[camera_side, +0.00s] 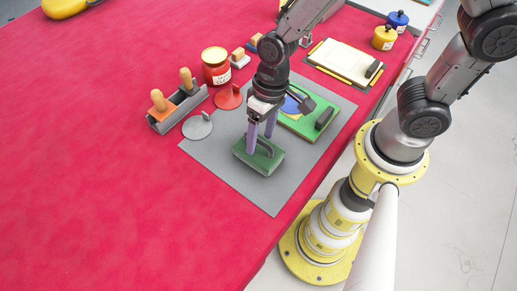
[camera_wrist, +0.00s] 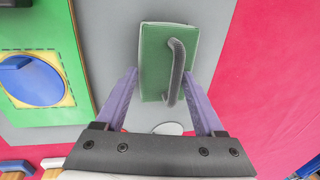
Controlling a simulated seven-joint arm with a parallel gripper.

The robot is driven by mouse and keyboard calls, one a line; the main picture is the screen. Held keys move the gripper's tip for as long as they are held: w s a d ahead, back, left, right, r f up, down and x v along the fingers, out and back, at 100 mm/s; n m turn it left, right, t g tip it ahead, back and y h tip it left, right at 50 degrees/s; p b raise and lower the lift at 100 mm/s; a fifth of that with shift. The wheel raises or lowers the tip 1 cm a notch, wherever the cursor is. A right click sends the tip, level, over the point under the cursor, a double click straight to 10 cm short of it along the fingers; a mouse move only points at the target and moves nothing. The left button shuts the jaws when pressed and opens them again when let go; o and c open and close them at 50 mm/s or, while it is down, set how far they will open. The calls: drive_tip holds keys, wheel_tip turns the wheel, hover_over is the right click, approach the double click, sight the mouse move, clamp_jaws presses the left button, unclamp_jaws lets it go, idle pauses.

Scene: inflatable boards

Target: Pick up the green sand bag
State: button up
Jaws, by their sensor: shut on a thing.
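The green sand bag (camera_side: 250,160) is a block with a dark grey handle, over the grey mat (camera_side: 215,160) in the side view. It also shows in the wrist view (camera_wrist: 153,60), at the top middle. My gripper (camera_side: 260,143) points down at it, with its purple fingers at the bag. In the wrist view my gripper (camera_wrist: 160,75) has one finger on each side of the bag, shut on it. I cannot tell whether the bag touches the mat or is slightly above it.
Beside the bag lies a green board (camera_side: 298,127) with a blue patch and a dark handled block. A grey disc (camera_side: 197,128), a red disc (camera_side: 229,97), a tool holder (camera_side: 178,110) and a red jar (camera_side: 216,70) stand behind. The red table's front left is clear.

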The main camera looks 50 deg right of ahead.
drive_tip(key=shift+s+f, duration=0.1)
clamp_jaws()
